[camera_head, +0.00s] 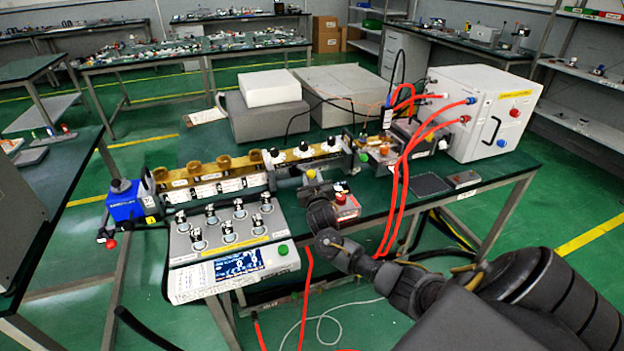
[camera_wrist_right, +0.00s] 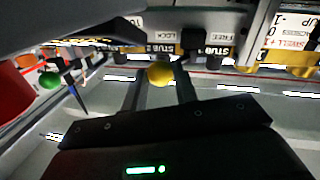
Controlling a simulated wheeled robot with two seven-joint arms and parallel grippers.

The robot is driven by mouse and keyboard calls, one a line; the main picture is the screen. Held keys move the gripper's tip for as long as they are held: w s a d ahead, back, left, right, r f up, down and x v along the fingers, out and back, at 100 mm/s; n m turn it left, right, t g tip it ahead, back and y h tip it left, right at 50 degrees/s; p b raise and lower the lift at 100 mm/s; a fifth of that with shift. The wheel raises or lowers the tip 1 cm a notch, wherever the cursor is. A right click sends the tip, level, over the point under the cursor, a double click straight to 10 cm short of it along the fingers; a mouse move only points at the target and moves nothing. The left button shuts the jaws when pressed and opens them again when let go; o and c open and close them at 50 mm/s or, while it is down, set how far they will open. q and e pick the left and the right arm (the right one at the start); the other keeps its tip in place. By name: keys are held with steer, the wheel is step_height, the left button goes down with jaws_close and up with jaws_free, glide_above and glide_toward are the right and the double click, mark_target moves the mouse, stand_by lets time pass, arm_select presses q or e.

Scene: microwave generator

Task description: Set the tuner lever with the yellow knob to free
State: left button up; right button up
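The yellow knob (camera_wrist_right: 160,73) of the tuner lever shows in the wrist view between the tips of my right gripper's two dark fingers (camera_wrist_right: 162,82). The fingers are apart, one on each side of it; whether they press on it I cannot tell. Labels above it read LOCK (camera_wrist_right: 167,34) and FREE (camera_wrist_right: 231,27), and the knob is on the LOCK side. In the head view the knob (camera_head: 311,173) is a small yellow spot just above my right gripper (camera_head: 316,184), at the front of the tuner row. My left gripper is not in view.
A control box with several knobs (camera_head: 232,248) stands left of my right gripper. A red-button box (camera_head: 345,206) is close on its right. Red cables (camera_head: 399,180) hang farther right, before the white generator (camera_head: 485,112). A green knob (camera_wrist_right: 50,80) shows in the wrist view.

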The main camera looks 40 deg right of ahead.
jaws_close()
steer(key=shift+a, duration=0.1)
steer(key=shift+w+a+m+g+h, duration=0.1)
steer(key=shift+a+m+g+h, duration=0.45)
steer(key=shift+m+h, duration=0.25)
steer(key=m+g+h, duration=0.1)
steer(key=a+m+g+h+b, duration=0.1)
steer(key=a+m+g+h, duration=0.1)
steer(key=shift+w+a+g+h+b, duration=0.15)
steer(key=shift+w+g+h+b, duration=0.1)
steer(key=shift+h+b, duration=0.1)
